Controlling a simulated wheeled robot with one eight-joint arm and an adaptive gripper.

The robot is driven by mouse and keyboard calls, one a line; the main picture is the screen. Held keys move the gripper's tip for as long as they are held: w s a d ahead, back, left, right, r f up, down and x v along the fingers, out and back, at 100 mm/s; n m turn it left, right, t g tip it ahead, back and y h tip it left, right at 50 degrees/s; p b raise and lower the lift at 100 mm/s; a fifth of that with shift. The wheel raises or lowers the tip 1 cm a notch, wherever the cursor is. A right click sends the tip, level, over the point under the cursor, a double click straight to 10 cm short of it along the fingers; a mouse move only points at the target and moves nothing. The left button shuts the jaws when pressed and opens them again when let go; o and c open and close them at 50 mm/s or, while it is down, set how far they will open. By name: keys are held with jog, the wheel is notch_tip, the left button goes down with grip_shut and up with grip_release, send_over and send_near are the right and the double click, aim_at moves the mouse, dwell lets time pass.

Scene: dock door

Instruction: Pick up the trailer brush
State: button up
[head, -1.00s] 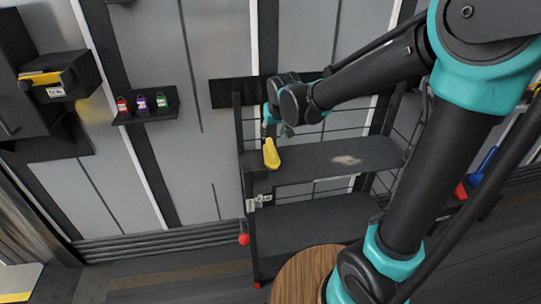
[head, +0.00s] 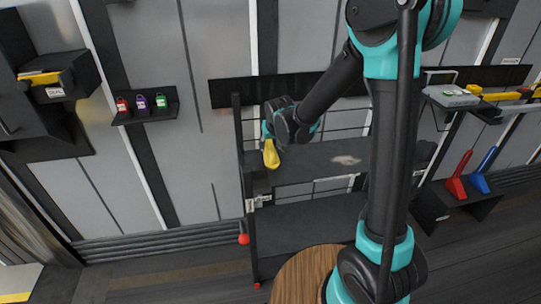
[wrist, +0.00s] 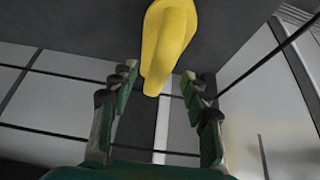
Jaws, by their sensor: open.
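A yellow handle-like piece (head: 271,154) shows at the left front of the dark rack's upper shelf. I take it for part of the trailer brush, but no bristles are visible. In the wrist view the yellow piece (wrist: 166,42) reaches down from the top edge, near the gap between my fingertips.
The dark rack's lower shelf (head: 315,222) is bare. A red ball (head: 243,239) hangs at its left post. Small padlocks (head: 141,103) sit on a wall ledge at left. A red tool (head: 457,177) and a blue tool (head: 482,172) stand in a dark holder at right.

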aim_at(271, 146)
jog(key=shift+x, duration=1.7)
grip_shut()
